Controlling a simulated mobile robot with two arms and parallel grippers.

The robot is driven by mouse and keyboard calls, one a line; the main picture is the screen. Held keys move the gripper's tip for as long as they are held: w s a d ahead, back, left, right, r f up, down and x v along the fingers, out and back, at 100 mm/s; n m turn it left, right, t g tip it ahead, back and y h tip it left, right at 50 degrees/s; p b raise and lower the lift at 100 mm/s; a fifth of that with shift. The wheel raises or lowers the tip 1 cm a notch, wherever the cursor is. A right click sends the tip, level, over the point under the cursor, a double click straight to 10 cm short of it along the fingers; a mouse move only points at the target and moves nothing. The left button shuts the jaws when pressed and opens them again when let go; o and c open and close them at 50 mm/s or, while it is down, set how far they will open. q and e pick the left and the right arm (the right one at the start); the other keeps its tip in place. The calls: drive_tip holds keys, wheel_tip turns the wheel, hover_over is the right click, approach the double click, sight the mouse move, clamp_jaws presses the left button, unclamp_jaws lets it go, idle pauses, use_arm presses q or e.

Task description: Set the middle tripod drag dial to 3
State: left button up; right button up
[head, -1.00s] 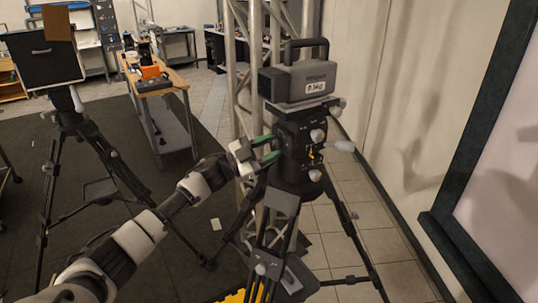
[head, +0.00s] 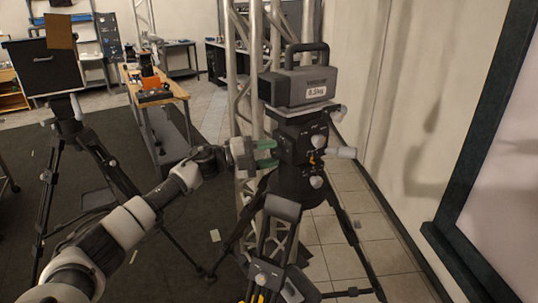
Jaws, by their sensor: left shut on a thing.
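The tripod with a dark fluid head (head: 295,145) stands right of centre, its legs spread on the floor. The head carries a grey block with a handle (head: 298,86), labelled with a weight. Pale knobs show on the head: an upper one (head: 318,141), one sticking out right (head: 344,152) and a lower one (head: 316,182). My left gripper (head: 268,154) reaches the head's left side with its green fingertips, shut on a drag dial there. The dial is mostly hidden by the fingers, and its number cannot be read. My right gripper is not in view.
A metal truss (head: 243,75) rises just behind the head and gripper. Another tripod (head: 72,130) with a dark box (head: 46,68) stands left. A wooden workbench (head: 155,92) is behind. A dark-framed panel (head: 480,150) is at right.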

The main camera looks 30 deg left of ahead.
use_arm(q)
drive_tip(key=shift+f, duration=0.1)
idle(0.5)
drive_tip(key=o, duration=0.9)
drive_tip(key=b+v, duration=0.3)
drive_tip(key=v, duration=0.7)
drive_tip(key=shift+s+a+b, duration=0.3)
drive_tip(key=shift+a+b, duration=0.05)
